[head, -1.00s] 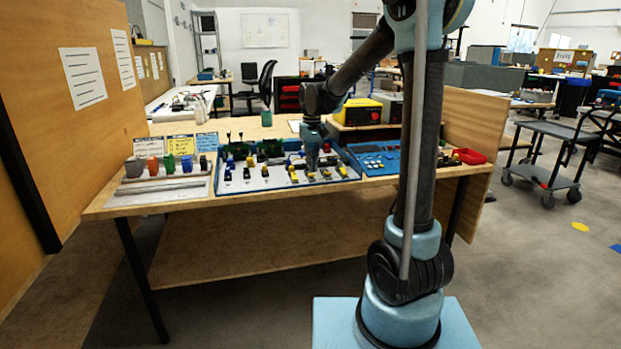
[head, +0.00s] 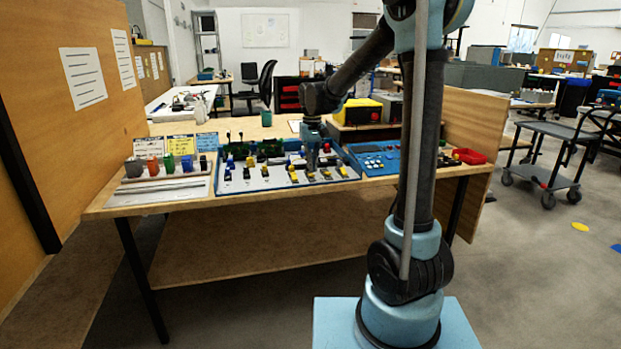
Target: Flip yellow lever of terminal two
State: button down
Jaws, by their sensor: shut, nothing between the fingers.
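A blue-framed board (head: 262,183) lies on the wooden table. It carries a row of small terminals with black and yellow parts along its front, among them a yellow lever (head: 293,173) and another yellow lever (head: 326,172). Which one is terminal two's lever, and how it is set, is too small to tell. My gripper (head: 312,170) points down over the right part of the board, close to the yellow levers. Its fingers are shut and hold nothing. It hides part of the board behind it; whether it touches a lever cannot be told.
A blue panel (head: 375,159) lies right of the board, with a red bin (head: 469,156) beyond it. Coloured cups (head: 160,166) stand on a rack at the left. A yellow-black box (head: 358,111) stands behind. The table's front edge is clear.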

aim_at(312, 175)
jog(key=shift+f, duration=1.2)
dwell(1.0)
jog(key=shift+r, duration=3.5)
